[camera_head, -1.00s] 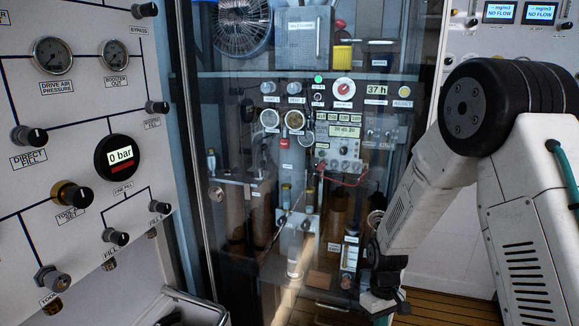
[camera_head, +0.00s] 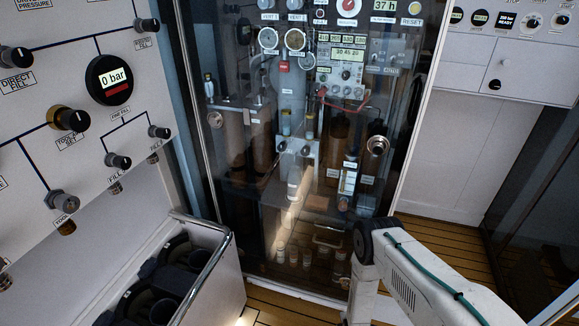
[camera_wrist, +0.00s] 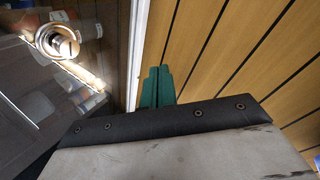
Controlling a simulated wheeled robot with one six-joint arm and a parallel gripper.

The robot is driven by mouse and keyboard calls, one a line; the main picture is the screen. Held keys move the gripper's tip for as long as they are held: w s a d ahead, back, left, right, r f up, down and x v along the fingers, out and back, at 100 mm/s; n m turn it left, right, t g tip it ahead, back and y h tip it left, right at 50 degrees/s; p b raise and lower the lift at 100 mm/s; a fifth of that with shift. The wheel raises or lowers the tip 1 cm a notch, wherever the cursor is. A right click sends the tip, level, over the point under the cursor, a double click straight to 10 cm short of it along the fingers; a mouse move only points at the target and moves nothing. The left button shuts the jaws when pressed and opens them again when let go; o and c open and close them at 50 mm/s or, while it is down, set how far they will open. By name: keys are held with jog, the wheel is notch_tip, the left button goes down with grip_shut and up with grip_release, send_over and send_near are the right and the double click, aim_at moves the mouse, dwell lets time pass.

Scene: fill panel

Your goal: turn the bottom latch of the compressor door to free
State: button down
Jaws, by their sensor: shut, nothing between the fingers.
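The compressor door (camera_head: 290,190) is a tall glass door in the middle of the head view and looks closed. A round metal latch (camera_head: 378,145) sits near its right edge, above my arm. In the wrist view, a round latch with a bright metal rim and a slotted centre (camera_wrist: 64,41) shows at the upper left on the glass; I cannot tell which latch it is. My gripper (camera_wrist: 157,78) shows green fingers, shut and empty, right of that latch and apart from it. In the head view the gripper is hidden or out of frame.
A white door frame strip (camera_wrist: 138,50) runs between the glass and the wooden floor (camera_wrist: 230,50). A control panel (camera_head: 60,120) and a metal-railed rack (camera_head: 200,275) stand at the left. Wooden floor is free at the right, below white cabinets (camera_head: 510,60).

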jog(key=w+n+t, duration=0.3)
jog(key=n+t, duration=0.5)
jog(key=n, duration=0.1)
send_near(345, 286)
jog(key=a, duration=0.1)
jog(key=shift+g, duration=0.3)
jog(key=shift+w+d+f, duration=0.15)
jog(key=shift+w+d, duration=0.1)
jog(key=shift+w, duration=1)
jog(key=shift+w+d+f, duration=0.15)
jog(key=shift+w+d, duration=0.15)
jog(key=shift+w, duration=0.9)
jog(key=shift+w+d+f, duration=0.1)
jog(key=shift+w+d, duration=0.15)
jog(key=shift+w, duration=1)
jog(key=shift+f, duration=0.25)
jog(key=shift+s+d+f, duration=0.1)
jog(key=shift+d, duration=0.2)
jog(key=shift+s+d+f, duration=0.1)
jog(key=shift+d, duration=0.15)
jog(key=shift+s+d+f, duration=0.1)
jog(key=shift+d+f, duration=0.25)
